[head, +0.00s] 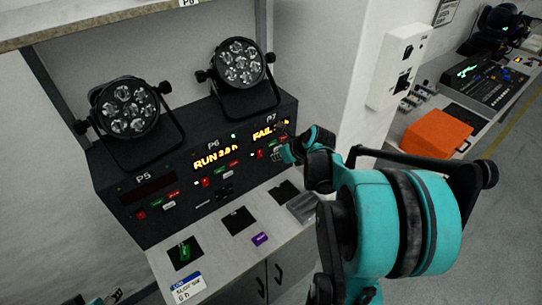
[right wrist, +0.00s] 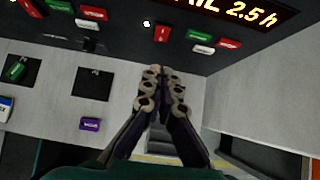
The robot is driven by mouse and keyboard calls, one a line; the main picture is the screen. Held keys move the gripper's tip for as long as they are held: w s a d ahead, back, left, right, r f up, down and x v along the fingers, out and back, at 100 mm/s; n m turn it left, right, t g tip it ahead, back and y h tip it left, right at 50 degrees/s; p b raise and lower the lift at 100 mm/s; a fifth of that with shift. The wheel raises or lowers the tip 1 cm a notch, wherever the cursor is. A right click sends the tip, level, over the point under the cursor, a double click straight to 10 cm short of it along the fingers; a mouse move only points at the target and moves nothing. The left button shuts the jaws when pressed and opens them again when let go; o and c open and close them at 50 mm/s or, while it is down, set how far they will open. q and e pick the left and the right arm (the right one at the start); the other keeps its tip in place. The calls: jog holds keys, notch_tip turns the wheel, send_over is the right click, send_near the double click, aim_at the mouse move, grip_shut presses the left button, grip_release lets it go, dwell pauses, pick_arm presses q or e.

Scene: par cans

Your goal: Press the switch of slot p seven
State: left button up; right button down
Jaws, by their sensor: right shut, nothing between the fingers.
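Slot P7 is the rightmost bay of the dark panel, and its display (head: 264,133) reads FAIL in the head view. The switch (head: 259,154) also shows small in the head view. My right gripper (head: 284,153) is shut and empty in front of the P7 bay. Its fingertips (right wrist: 162,86) appear below the switch in the wrist view; contact is not visible.
Bay P6 (head: 214,158) reads RUN; bay P5 (head: 149,190) has a dark display. Two par cans (head: 128,108) (head: 240,63) stand on the panel. The counter holds dark square pads, a green tag (head: 185,250) and a purple tag (head: 260,239). A wall box (head: 398,66) is to the right.

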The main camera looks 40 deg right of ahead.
jog(key=s+t, duration=0.1)
jog(key=s, duration=0.2)
jog(key=s+t+b, duration=0.1)
jog(key=s, duration=0.1)
jog(key=shift+s+a+f+t, duration=0.2)
jog(key=shift+f+t, duration=0.1)
jog(key=shift+f, duration=0.1)
dwell(0.4)
jog(key=b, duration=0.4)
send_near(260, 154)
jog(key=w+f, duration=0.3)
jog(key=f, duration=0.3)
jog(key=shift+w, duration=0.95)
